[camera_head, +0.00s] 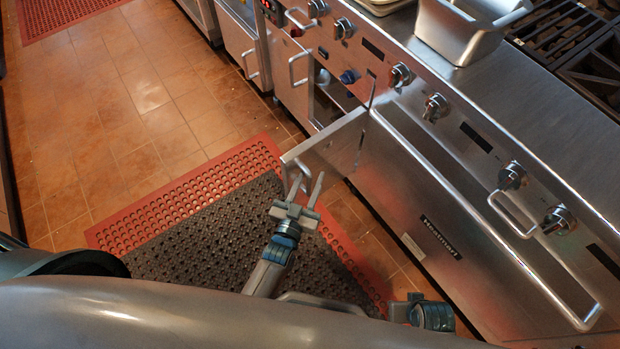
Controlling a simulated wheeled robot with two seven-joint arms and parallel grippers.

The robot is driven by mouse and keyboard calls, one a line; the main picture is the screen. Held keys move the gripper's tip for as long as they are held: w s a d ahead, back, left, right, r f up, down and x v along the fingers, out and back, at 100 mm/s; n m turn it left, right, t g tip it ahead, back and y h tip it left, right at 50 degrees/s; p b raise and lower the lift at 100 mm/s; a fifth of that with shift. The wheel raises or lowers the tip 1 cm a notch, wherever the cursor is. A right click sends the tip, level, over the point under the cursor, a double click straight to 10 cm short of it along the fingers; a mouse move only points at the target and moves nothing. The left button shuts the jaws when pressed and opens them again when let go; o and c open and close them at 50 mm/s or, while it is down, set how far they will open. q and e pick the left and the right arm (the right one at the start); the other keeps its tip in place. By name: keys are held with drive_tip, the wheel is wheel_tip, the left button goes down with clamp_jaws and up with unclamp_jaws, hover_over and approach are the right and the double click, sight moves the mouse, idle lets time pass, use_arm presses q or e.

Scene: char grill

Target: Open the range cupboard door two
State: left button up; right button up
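A steel cupboard door (335,146) on the range front stands swung outward, with the dark cupboard opening (328,100) showing behind it. Its bar handle (288,165) is at the door's outer edge. My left gripper (306,182) is at this handle, its two fingers spread apart. The left finger overlaps the handle in the picture; I cannot tell whether they touch. My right arm's wrist (432,315) shows at the lower right, but its fingers do not show.
The wide oven door (420,190) with its long bar handle (480,220) is shut, right of the open door. Knobs (435,107) line the panel above. A steel pan (465,32) sits on top. A red-edged mat (215,190) covers the floor; open tiles (110,130) lie left.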

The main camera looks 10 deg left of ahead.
use_arm(q)
drive_tip(key=shift+s, duration=0.15)
drive_tip(key=s+a, duration=0.2)
drive_tip(key=s, duration=1.5)
drive_tip(key=shift+a, duration=0.2)
use_arm(e)
drive_tip(key=shift+s+r, duration=0.25)
drive_tip(key=shift+r, duration=0.4)
drive_tip(key=shift+w, duration=0.2)
